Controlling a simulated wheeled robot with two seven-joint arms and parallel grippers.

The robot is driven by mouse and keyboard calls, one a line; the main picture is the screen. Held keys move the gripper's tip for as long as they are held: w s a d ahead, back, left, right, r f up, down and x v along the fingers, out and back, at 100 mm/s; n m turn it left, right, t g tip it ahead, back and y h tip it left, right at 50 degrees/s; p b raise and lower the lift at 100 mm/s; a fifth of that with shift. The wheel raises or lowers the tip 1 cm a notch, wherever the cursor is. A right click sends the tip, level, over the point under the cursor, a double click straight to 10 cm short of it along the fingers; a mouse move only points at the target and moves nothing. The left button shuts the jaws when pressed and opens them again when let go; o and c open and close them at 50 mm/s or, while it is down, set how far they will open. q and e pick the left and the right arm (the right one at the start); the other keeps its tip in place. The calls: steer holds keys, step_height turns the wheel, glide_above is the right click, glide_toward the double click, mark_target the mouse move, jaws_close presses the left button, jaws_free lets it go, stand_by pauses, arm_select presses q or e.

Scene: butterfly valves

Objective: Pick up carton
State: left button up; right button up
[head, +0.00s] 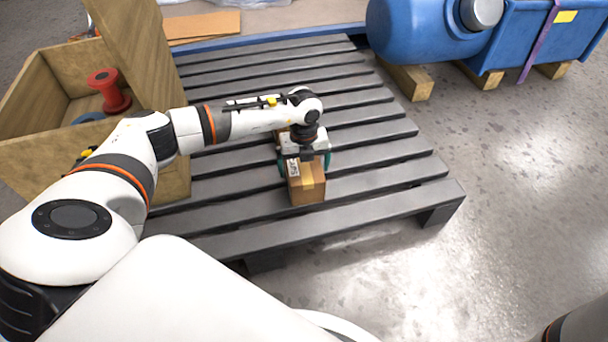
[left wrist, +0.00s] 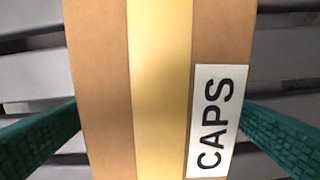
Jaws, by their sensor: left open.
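The carton (head: 309,191) is a small brown box with a yellow tape strip, standing on the grey slatted pallet (head: 372,205) near its front edge. In the left wrist view the carton (left wrist: 100,80) fills the middle, with a white label reading CAPS. My left gripper (head: 305,165) is directly over the carton and points down. Its green fingers (left wrist: 160,120) are open, one on each side of the carton. I cannot tell whether they touch it. The gripper hides the carton's far part. My right gripper is not in view.
A wooden crate (head: 45,140) with a red spool (head: 108,90) stands at the left, beside the pallet. A blue valve body (head: 420,35) and a blue bin (head: 535,30) sit at the back right. The floor at right is clear.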

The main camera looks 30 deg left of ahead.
arm_select(q)
step_height(320, 180, down, 4)
steer(key=shift+r+b, duration=0.2)
steer(key=shift+b, duration=0.8)
steer(key=shift+r, duration=0.1)
steer(key=shift+c, duration=0.6)
steer(key=c, duration=1.2)
